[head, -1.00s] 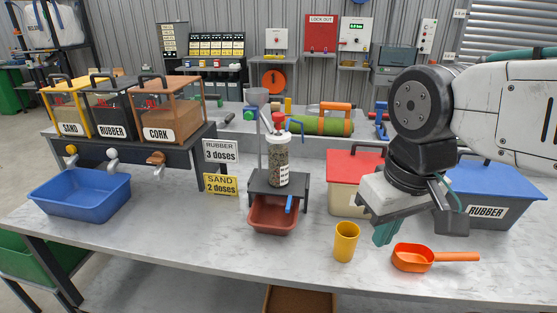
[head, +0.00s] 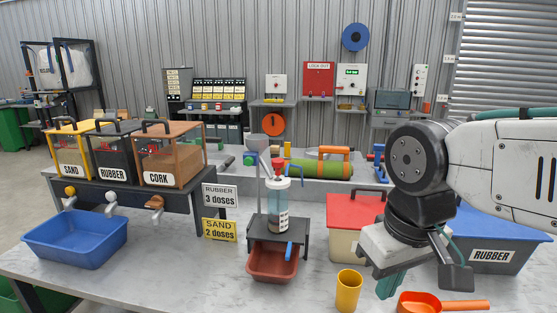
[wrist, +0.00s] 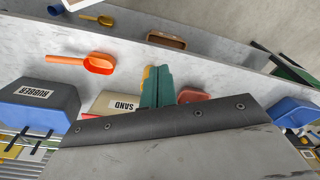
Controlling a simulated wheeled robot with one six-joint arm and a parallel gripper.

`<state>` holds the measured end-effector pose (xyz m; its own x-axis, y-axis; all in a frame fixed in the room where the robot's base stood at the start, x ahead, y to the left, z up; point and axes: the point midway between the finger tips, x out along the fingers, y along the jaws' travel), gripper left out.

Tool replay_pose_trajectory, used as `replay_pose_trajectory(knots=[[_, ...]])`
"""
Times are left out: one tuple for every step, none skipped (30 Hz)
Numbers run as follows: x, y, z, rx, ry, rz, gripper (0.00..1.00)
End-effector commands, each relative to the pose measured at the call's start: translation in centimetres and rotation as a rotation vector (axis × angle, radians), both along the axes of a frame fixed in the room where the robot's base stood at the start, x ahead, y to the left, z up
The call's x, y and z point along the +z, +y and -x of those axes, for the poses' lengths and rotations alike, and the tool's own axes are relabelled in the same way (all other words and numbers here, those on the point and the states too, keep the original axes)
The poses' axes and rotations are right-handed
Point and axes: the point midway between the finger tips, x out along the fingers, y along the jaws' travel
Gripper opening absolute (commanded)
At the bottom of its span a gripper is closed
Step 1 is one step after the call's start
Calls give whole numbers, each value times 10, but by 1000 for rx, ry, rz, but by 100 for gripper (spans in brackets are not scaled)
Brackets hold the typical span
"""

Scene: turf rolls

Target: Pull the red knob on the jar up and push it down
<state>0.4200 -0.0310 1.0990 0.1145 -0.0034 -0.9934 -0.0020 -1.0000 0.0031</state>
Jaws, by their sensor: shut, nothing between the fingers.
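The jar (head: 277,205) stands upright on a small dark stand (head: 262,232) at the middle of the bench in the head view. It looks mostly clear, with a label on its side. The red knob (head: 278,168) sits on its top; how far it is raised is hard to tell. My gripper (head: 388,286) is to the right of the jar, well apart from it, pointing down with teal fingers. In the wrist view my gripper (wrist: 157,88) shows its fingers together and empty. The jar is not visible in the wrist view.
A brick-red tray (head: 272,262) sits under the stand. A yellow cup (head: 348,291) and an orange scoop (head: 425,303) are near my gripper. A red-lidded box (head: 352,213) and the blue-lidded RUBBER box (head: 493,238) stand behind. A blue tray (head: 75,243) lies at left.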

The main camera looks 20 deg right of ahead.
Motion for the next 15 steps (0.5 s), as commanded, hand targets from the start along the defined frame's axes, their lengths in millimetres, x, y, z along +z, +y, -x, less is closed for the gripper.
replay_pose_trajectory(knots=[[0,0,0,0,0,0,8],[0,0,0,2,1,0,17],[-1,1,-1,4,7,-1,28],[-3,1,-1,6,16,0,36],[-5,2,-2,8,28,0,44],[-8,2,-5,12,47,0,52],[-7,4,-10,16,59,1,52],[-6,5,-16,20,71,2,52],[-3,6,-27,26,83,5,52],[0,6,-37,31,90,7,52],[4,7,-50,34,92,11,52],[9,8,-68,35,93,17,52],[13,9,-83,33,92,22,52],[17,10,-98,30,87,26,52],[22,12,-119,24,78,32,52]])
